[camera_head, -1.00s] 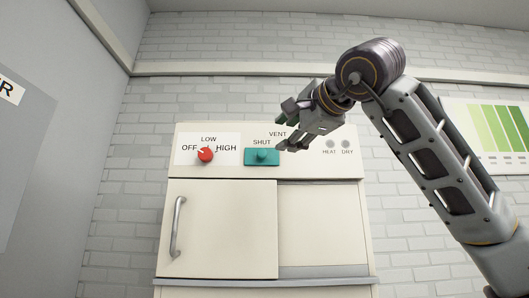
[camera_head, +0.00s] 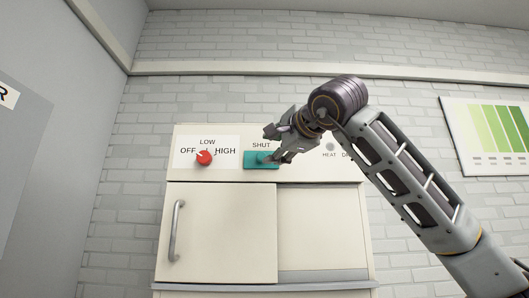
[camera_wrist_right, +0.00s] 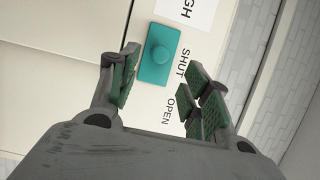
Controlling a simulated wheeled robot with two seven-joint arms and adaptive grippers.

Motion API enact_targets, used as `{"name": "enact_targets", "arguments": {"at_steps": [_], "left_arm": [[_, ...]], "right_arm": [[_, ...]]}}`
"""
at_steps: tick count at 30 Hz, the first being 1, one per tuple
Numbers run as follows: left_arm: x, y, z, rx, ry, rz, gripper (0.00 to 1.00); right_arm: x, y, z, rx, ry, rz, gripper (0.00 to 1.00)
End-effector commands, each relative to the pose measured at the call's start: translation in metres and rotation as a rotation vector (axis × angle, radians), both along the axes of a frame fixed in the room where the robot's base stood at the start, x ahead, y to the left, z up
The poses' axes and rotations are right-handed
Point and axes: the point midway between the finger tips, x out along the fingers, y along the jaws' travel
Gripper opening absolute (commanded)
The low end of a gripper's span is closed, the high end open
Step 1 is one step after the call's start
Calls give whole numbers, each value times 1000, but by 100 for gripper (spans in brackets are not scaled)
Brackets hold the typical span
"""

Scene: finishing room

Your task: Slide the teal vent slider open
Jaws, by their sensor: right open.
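The teal vent slider (camera_head: 259,161) is a teal plate with a round knob on the cabinet's top panel, under the word SHUT. In the right wrist view the teal slider (camera_wrist_right: 158,54) lies beside SHUT, and the word OPEN stands further along. My right gripper (camera_head: 270,146) is in front of the panel at the slider and covers its right part in the head view. In the right wrist view my right gripper (camera_wrist_right: 163,88) is open and empty, with the knob beyond its fingertips and apart from them. My left gripper is not in view.
A red knob (camera_head: 204,158) with OFF, LOW and HIGH marks sits left of the slider. The cabinet (camera_head: 225,235) below has a sliding door with a metal handle (camera_head: 177,230). A green chart (camera_head: 492,130) hangs on the brick wall at right.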

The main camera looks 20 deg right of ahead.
Motion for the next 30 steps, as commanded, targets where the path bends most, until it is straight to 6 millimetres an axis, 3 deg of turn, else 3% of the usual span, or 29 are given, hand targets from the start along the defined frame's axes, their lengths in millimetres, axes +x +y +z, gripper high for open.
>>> {"name": "enact_targets", "arguments": {"at_steps": [9, 15, 30], "left_arm": [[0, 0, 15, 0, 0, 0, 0], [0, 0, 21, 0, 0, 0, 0], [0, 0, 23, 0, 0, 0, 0]], "right_arm": [[43, 5, 1, -1, 2, -1, 48], [61, 8, 1, -1, 0, 1, 48], [69, 8, 0, -1, 0, 0, 45]]}}
